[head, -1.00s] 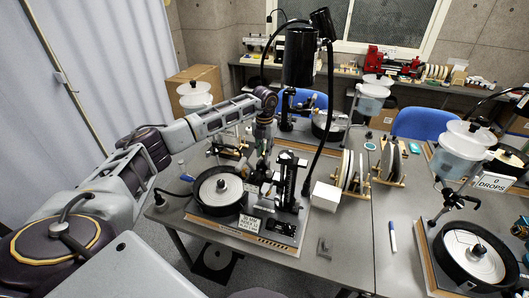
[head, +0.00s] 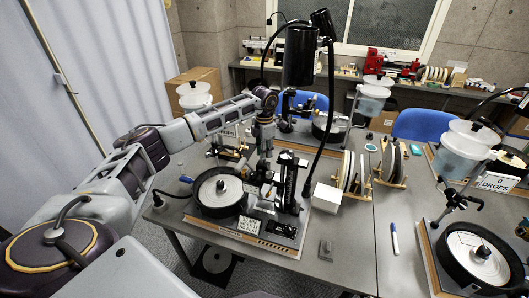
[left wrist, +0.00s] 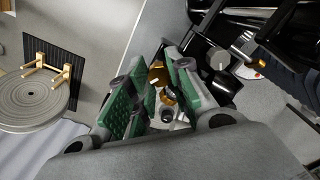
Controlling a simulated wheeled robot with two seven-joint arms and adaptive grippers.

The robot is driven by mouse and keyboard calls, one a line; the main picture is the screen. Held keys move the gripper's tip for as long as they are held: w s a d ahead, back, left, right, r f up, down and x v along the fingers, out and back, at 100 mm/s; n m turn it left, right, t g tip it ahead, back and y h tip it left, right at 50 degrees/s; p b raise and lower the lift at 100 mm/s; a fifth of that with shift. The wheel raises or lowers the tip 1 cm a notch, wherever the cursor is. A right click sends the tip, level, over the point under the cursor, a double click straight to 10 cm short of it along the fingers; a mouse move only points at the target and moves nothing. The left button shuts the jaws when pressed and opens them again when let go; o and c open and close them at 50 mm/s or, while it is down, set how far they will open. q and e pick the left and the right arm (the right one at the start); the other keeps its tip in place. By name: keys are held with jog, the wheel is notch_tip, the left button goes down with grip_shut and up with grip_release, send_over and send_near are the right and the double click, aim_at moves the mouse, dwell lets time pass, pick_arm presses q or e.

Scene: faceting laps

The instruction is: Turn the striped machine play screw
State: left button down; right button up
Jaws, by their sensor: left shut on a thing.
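The near faceting machine (head: 283,231) stands on the table with a round lap in a black pan (head: 219,191) and a black upright mast (head: 289,182). I cannot make out stripes on it. My left gripper (head: 265,154) reaches down over the machine, just left of the mast. In the left wrist view the gripper (left wrist: 158,108) has its green pads closed around a small brass and metal knob (left wrist: 168,98), which looks like the play screw. The pads hide part of it. My right gripper is not in view.
A black lamp (head: 299,55) curves over the machine. A white box (head: 327,197) and upright laps (head: 349,170) stand to its right. A second machine (head: 478,252) is at the far right. A marker (head: 394,238) lies on clear table.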

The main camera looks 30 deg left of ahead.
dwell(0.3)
pick_arm(q)
jog(key=c, duration=1.3)
grip_release()
jog(key=shift+o, duration=0.2)
jog(key=shift+r, duration=0.15)
notch_tip(320, 180, up, 12)
jog(key=shift+f, duration=0.2)
